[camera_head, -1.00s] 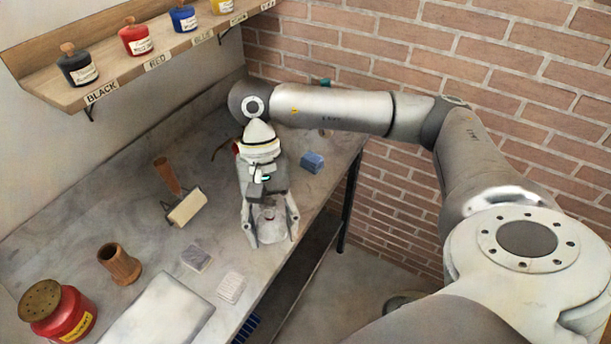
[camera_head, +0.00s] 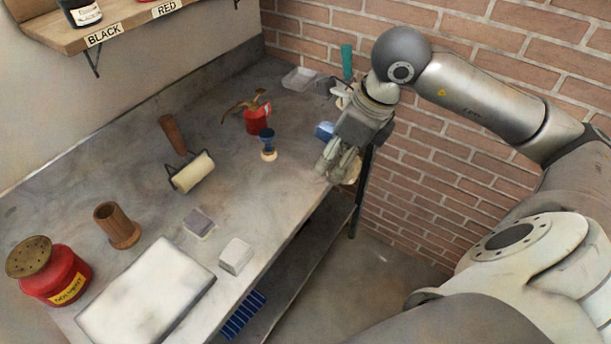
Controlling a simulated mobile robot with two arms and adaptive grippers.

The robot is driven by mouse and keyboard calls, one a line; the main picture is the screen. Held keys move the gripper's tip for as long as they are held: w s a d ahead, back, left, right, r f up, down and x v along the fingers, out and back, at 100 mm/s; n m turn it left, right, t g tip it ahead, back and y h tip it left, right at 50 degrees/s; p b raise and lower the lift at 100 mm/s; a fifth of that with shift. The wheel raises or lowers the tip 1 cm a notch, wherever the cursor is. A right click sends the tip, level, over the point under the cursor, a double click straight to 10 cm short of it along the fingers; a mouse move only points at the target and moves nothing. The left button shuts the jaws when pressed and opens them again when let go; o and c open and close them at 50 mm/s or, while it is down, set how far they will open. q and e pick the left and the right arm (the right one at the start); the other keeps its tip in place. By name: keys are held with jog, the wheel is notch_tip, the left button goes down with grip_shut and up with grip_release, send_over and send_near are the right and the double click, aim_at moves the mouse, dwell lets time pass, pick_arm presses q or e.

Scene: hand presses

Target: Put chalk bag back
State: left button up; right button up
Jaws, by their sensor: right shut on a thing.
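My right gripper (camera_head: 338,165) is shut on a small rounded cream thing (camera_head: 352,170), which looks like the chalk bag. The fingers and hand hide most of it. The gripper is at the right edge of the grey workbench (camera_head: 225,180), just in front of a blue block (camera_head: 324,130). It points down. I cannot tell how far the bag is above the bench level. My left gripper is out of view.
A white tray (camera_head: 298,79) and teal item (camera_head: 347,62) are behind. Nearer are a roller (camera_head: 192,172), wooden cup (camera_head: 118,228), red solvent can (camera_head: 65,283) and white slab (camera_head: 150,295).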

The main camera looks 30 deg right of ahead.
jog(key=shift+d+m, duration=0.2)
jog(key=shift+m, duration=0.2)
jog(key=shift+w+d, duration=0.1)
jog(key=shift+w, duration=0.1)
jog(key=shift+m, duration=0.3)
jog(key=w+f+p, duration=0.1)
jog(key=w+f, duration=0.2)
jog(key=w, duration=0.1)
jog(key=w+f+p, duration=0.2)
jog(key=w, duration=0.2)
jog(key=w+f+p, duration=0.1)
jog(key=w+f, duration=0.2)
jog(key=w, duration=0.1)
jog(key=shift+w+d+f, duration=0.2)
jog(key=shift+w+f, duration=0.1)
jog(key=shift+w, duration=0.05)
jog(key=shift+w+f+p, duration=0.3)
jog(key=shift+w+f, duration=0.2)
jog(key=shift+f, duration=0.2)
notch_tip(320, 180, down, 2)
jog(key=shift+s+f+p, duration=0.1)
jog(key=shift+f+p, duration=0.05)
jog(key=shift+p, duration=0.5)
jog(key=shift+f, duration=0.25)
jog(key=shift+f, duration=0.1)
